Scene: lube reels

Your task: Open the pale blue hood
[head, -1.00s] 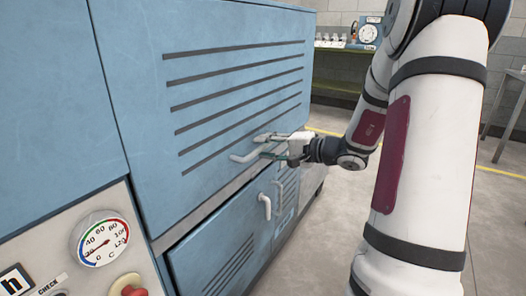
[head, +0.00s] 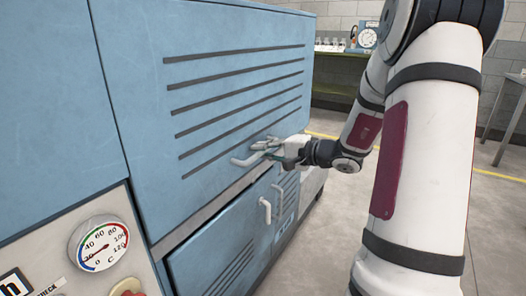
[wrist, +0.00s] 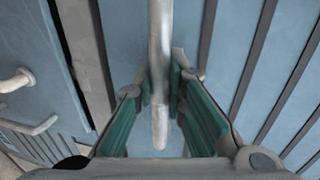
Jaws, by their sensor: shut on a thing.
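The pale blue hood (head: 215,60) is the large upper panel with dark horizontal slots in the head view. It looks closed, or nearly so, above the lower doors. Its pale bar handle (head: 243,161) sits near its lower edge, and it also shows in the wrist view (wrist: 160,50) running between the fingers. My gripper (head: 276,148) is at the handle. In the wrist view my gripper (wrist: 160,92) has its green-padded fingers on both sides of the bar, shut on it. The fingers hide part of the handle in the head view.
Below the hood is a blue door with slots (head: 225,250) and its own pale handle (head: 265,210). A gauge (head: 98,243) is on the panel at lower left. A workbench (head: 335,88) stands behind.

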